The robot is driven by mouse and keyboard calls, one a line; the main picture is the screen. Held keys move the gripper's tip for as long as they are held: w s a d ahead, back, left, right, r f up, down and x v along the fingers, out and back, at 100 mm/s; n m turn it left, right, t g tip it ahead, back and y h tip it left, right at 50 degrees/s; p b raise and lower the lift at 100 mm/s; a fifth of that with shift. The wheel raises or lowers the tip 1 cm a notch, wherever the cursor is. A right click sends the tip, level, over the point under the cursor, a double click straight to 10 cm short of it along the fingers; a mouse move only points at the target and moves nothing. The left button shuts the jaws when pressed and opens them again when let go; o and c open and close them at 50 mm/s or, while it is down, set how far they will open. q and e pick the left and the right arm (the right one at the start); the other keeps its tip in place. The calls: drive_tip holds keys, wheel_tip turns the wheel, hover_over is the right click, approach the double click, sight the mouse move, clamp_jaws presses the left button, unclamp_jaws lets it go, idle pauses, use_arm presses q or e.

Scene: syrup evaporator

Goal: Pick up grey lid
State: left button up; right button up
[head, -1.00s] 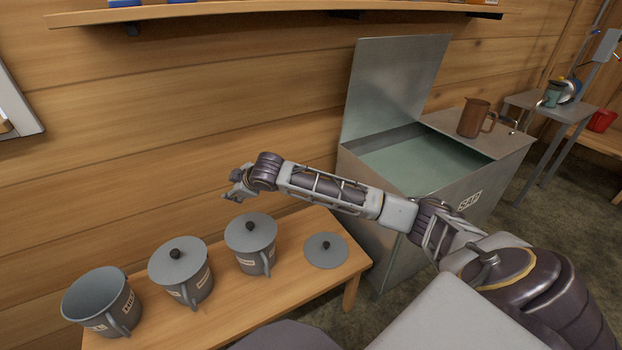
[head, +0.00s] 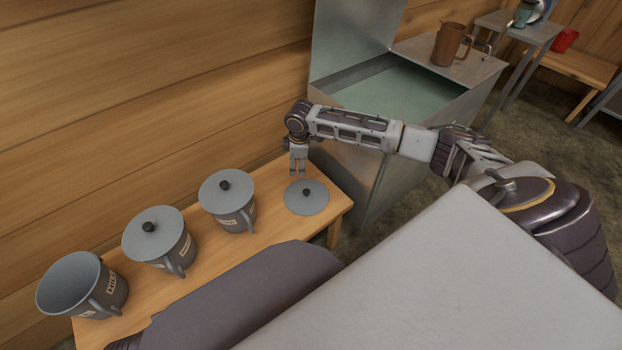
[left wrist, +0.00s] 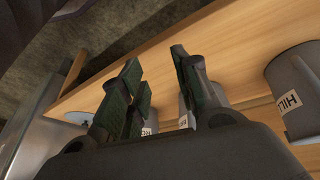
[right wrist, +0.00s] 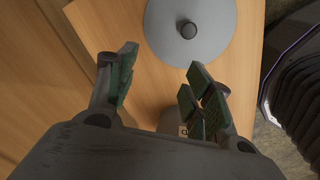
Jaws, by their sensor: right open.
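The grey lid (head: 306,204) lies flat, dark knob up, at the right end of the wooden bench. My right gripper (head: 298,171) hangs just behind the lid, pointing down, above the bench. In the right wrist view, the lid (right wrist: 165,30) and its knob lie beyond the open, empty fingers (right wrist: 160,80), not between them. My left gripper (left wrist: 160,88) shows only in the left wrist view; its fingers are apart with nothing clearly held between them.
Two lidded grey pots (head: 228,205) (head: 160,240) and an open grey pot (head: 85,285) stand in a row left of the lid. A metal bin (head: 400,150) with a raised cover stands right of the bench, a brown pitcher (head: 448,45) on its top. A wooden wall is behind.

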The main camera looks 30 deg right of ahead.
use_arm(q)
drive_tip(key=shift+s+a+f+g+y, duration=0.2)
drive_tip(key=shift+s+g, duration=0.15)
drive_tip(key=shift+s, duration=0.15)
drive_tip(key=shift+s+a+f+g+y, duration=0.1)
drive_tip(key=shift+s+a+f+g, duration=0.1)
drive_tip(key=shift+s+g, duration=0.25)
use_arm(e)
drive_tip(key=shift+s+d+f+n+g, duration=0.1)
drive_tip(key=shift+s+d+n+g, duration=0.15)
drive_tip(key=shift+s+n+g, duration=0.4)
drive_tip(key=shift+s+d+f+n+g, duration=0.1)
drive_tip(key=shift+s+d+n+g, duration=0.15)
drive_tip(key=shift+s+n, duration=0.65)
drive_tip(key=shift+s, duration=0.15)
drive_tip(key=b, duration=0.2)
hover_over(305, 191)
wheel_tip(305, 191, down, 4)
drive_tip(key=shift+f, duration=0.2)
wheel_tip(305, 191, down, 3)
drive_tip(key=shift+f+b, duration=0.1)
drive_tip(key=shift+b, duration=0.25)
use_arm(q)
drive_tip(key=shift+w+d+f+t+h, duration=0.2)
drive_tip(key=shift+d+f+t+h, duration=0.35)
drive_tip(key=shift+d+f, duration=0.25)
use_arm(e)
drive_tip(key=shift+f, duration=0.5)
